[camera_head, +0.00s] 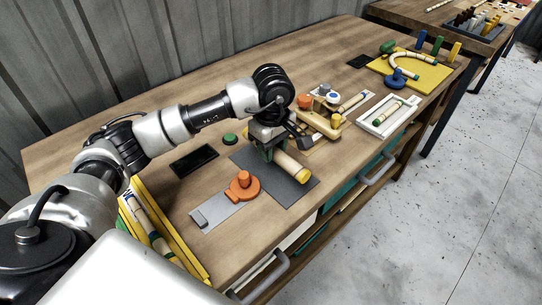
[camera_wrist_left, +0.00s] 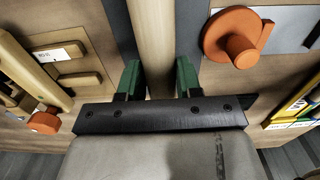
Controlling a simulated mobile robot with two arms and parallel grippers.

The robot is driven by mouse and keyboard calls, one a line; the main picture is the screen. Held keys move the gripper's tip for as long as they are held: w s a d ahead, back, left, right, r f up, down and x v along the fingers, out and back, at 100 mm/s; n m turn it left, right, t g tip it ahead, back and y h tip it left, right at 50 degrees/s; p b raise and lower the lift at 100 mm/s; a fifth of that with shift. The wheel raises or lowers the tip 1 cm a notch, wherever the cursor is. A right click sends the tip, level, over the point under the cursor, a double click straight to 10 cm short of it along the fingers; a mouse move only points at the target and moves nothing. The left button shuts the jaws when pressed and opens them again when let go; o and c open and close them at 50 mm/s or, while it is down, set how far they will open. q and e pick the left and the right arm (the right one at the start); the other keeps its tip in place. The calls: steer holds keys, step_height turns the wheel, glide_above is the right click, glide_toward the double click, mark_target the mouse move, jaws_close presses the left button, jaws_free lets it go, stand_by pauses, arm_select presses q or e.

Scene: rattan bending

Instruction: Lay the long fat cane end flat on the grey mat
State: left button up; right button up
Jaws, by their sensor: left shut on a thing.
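The fat cane (camera_head: 290,166) is a pale rod with a yellowish tip that points to the lower right. It lies over the grey mat (camera_head: 300,190), low above it or touching it; I cannot tell which. My left gripper (camera_head: 273,152) is shut on the cane from above. In the left wrist view the cane (camera_wrist_left: 151,40) runs between the green fingers (camera_wrist_left: 159,80) and out at the top edge. The gripper hides the cane's other part in the head view. My right gripper is not in view.
An orange knobbed piece (camera_head: 243,187) on a light grey plate (camera_head: 213,209) sits left of the mat. A wooden fixture (camera_head: 318,122) stands close on the right. A yellow tray (camera_head: 186,252) holds canes near the front left. A white tray (camera_head: 388,118) lies farther right.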

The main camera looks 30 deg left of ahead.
mark_target(271, 167)
arm_select(q)
steer(key=shift+a+f, duration=0.25)
steer(key=shift+f, duration=0.15)
step_height(271, 167, down, 3)
steer(key=shift+f+p, duration=0.15)
steer(key=shift+p, duration=0.25)
steer(key=shift+w+f, duration=0.1)
steer(key=shift+f, duration=0.15)
steer(key=o, duration=0.9)
steer(key=shift+o, duration=0.2)
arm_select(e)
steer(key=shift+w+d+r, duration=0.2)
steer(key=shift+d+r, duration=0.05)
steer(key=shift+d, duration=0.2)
arm_select(q)
steer(key=shift+r, duration=0.6)
step_height(271, 167, up, 11)
steer(key=shift+r+b, duration=0.1)
steer(key=shift+b, duration=0.65)
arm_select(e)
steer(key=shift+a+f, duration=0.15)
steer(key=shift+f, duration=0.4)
